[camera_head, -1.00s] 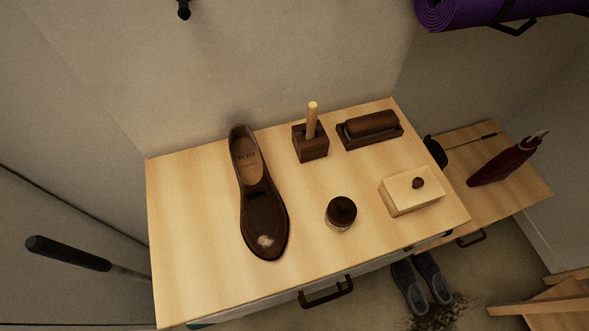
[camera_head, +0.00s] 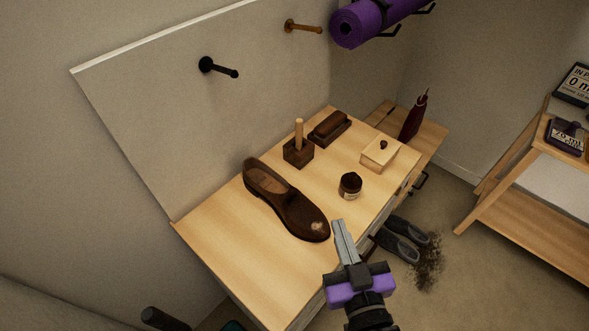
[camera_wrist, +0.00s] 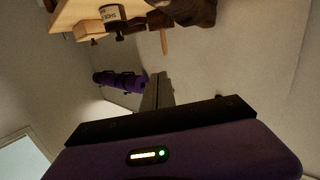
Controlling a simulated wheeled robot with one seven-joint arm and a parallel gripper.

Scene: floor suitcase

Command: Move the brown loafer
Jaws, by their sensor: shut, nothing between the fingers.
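The brown loafer (camera_head: 287,204) lies on the wooden cabinet top (camera_head: 232,240), its toe toward the front edge with a pale scuffed patch on it. In the wrist view a dark brown part of it (camera_wrist: 190,12) shows at the top edge. My gripper (camera_head: 338,224) is shut and empty. In the head view it appears just to the right of the toe, near the cabinet's front edge; it looks apart from the shoe. In the wrist view the shut fingers (camera_wrist: 160,80) point away from the purple gripper body.
On the cabinet are a small dark jar (camera_head: 350,186), a block with an upright stick (camera_head: 298,150), a dark brush in a tray (camera_head: 330,127) and a pale lidded box (camera_head: 380,153). Grey shoes (camera_head: 402,240) stand on the floor beside dirt. A wooden shelf (camera_head: 530,190) stands right.

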